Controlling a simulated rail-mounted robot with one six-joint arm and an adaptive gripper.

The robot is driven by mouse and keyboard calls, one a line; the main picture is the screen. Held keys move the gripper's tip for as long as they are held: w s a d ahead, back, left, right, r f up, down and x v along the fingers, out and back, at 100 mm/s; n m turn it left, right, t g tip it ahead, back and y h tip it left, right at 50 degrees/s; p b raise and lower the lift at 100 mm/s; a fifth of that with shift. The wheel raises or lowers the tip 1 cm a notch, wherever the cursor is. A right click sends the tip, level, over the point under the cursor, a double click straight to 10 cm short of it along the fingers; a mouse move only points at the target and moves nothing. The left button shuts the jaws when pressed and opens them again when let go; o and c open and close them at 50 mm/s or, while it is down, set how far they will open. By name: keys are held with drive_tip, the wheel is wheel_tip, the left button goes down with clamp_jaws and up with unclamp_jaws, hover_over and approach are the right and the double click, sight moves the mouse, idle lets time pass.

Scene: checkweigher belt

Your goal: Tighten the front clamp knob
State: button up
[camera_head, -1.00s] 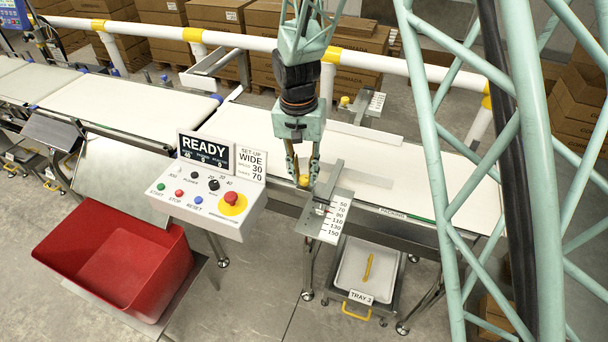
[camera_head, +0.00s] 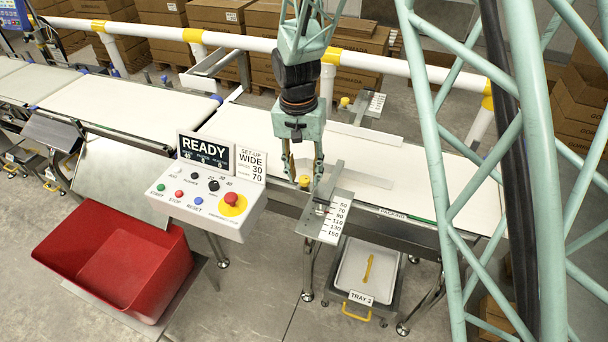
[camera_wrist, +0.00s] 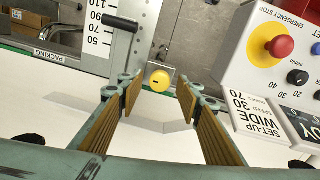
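The front clamp knob (camera_head: 304,181) is a small yellow round knob at the near edge of the white belt, beside the front guide bracket. In the wrist view the knob (camera_wrist: 160,80) shows its face with a short dark mark, centred between and just beyond the fingertips. My gripper (camera_head: 304,174) points down at the knob from above. In the wrist view my gripper (camera_wrist: 157,88) is open, with ribbed tan pads on either side and a gap around the knob. I see no contact with it.
The front scale plate (camera_head: 331,218) and its dark-handled bracket (camera_wrist: 120,40) lie right beside the knob. The control panel (camera_head: 208,196) with its red emergency stop (camera_head: 233,199) is close on the left. A rear yellow knob (camera_head: 345,101) stands across the belt (camera_head: 255,128).

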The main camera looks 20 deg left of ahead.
sight(302, 178)
wheel_tip(302, 178, up, 12)
drive_tip(key=shift+a+f, duration=0.15)
drive_tip(key=shift+a, duration=0.15)
idle(0.4)
idle(0.4)
